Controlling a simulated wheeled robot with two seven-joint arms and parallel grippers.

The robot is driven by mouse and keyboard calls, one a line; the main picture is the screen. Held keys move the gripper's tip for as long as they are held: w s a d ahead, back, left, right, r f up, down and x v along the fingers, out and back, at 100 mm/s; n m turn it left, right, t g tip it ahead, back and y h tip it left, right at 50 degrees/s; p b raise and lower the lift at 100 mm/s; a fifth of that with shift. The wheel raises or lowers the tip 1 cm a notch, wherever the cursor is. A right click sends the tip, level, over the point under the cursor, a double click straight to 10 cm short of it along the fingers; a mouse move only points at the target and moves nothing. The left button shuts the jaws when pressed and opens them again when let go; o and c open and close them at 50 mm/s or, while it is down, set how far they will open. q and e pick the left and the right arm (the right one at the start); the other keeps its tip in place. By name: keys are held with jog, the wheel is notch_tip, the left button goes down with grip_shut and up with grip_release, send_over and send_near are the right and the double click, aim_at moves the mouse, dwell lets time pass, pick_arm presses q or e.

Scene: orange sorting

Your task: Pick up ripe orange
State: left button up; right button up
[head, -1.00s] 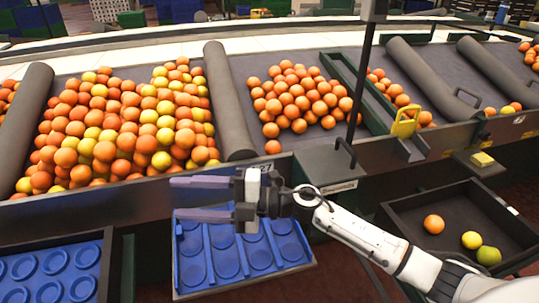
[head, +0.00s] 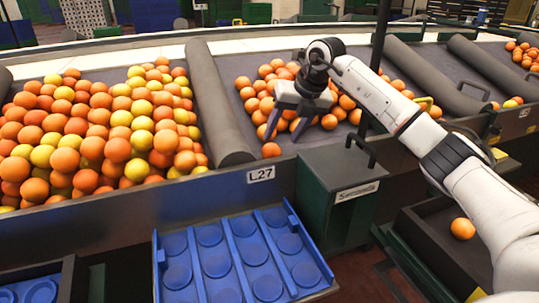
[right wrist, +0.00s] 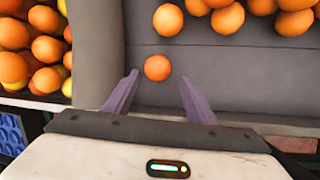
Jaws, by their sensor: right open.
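My right gripper (head: 285,130) is open and empty over the front of the middle sorting bay. More ripe oranges (head: 345,102) are heaped behind, partly hidden by my right arm. My left gripper is not in view.
A grey padded divider (head: 218,105) separates this bay from a large heap of orange and yellow fruit (head: 115,125) on the left. A blue tray (head: 238,262) with round hollows is below. A dark bin (head: 420,235) with an orange (head: 463,229) stands at right.

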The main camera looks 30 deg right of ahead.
aim_at(274, 145)
jog(key=x, duration=0.6)
jog(key=shift+w+a+f+b, duration=0.2)
jog(key=shift+w+b, duration=0.2)
jog(key=c, duration=0.8)
